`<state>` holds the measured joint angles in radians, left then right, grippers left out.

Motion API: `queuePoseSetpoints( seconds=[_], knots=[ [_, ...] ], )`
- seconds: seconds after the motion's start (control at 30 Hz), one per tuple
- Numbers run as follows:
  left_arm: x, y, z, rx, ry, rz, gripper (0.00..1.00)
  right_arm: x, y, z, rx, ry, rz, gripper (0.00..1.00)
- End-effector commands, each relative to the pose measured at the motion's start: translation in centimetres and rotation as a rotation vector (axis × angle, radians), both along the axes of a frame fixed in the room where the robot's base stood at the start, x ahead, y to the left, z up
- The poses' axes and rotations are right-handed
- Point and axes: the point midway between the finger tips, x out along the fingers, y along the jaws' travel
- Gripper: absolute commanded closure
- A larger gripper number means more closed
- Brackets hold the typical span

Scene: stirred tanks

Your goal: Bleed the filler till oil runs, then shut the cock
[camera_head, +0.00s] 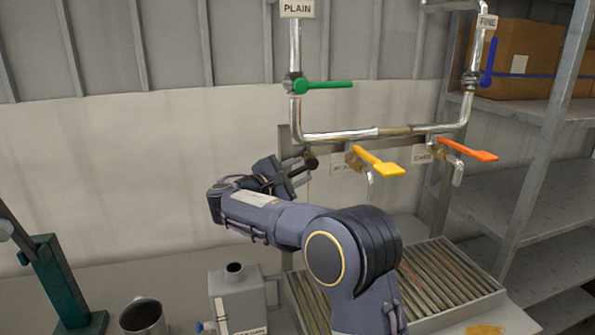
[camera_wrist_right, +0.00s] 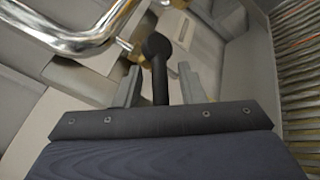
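My right gripper (camera_head: 300,170) reaches the left end of the pipework, below the green-levered valve. In the right wrist view, its two grey fingers (camera_wrist_right: 160,88) stand apart with a black knobbed lever (camera_wrist_right: 158,62) between them. Gaps show on both sides of the lever. The black knob also shows in the head view (camera_head: 311,163). A thin pale line hangs below it; I cannot tell whether it is oil. The cock's body is mostly hidden by my gripper. A yellow-levered cock (camera_head: 375,160) and an orange-levered cock (camera_head: 468,149) are to the right. My left gripper is out of view.
A green lever (camera_head: 323,85) under the PLAIN sign and a blue lever (camera_head: 488,62) are on the upper pipes. A slatted tray (camera_head: 440,285) lies below. A grey can (camera_head: 236,295), metal mug (camera_head: 143,316) and green stand (camera_head: 60,280) are at left. Shelving (camera_head: 545,150) borders the right.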

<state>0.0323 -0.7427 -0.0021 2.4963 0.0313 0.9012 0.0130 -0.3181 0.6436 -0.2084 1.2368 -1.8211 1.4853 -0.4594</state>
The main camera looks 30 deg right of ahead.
Motion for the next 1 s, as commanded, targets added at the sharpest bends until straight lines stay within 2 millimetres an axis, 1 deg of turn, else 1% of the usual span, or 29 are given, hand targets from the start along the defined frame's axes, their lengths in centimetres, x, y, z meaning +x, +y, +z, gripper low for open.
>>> queuePoseSetpoints(
  seconds=[0.1, 0.37, 0.67, 0.87, 1.0],
  knots=[
    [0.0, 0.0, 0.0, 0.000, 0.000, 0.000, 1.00, 0.0, 0.0, 0.0, 0.001, 0.000, 0.001, 0.66],
    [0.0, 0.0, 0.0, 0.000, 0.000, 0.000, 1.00, 0.0, 0.0, 0.0, 0.001, 0.000, 0.001, 1.00],
    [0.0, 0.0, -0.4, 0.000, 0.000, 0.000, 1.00, 0.0, 0.1, -0.3, -0.022, 0.007, 0.001, 1.00],
    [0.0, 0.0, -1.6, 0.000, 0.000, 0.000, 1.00, 0.0, -0.1, -0.9, -0.111, 0.029, 0.002, 1.00],
    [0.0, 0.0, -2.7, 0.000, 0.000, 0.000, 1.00, -0.1, -0.3, -1.3, -0.209, 0.053, 0.001, 1.00]
  ],
)
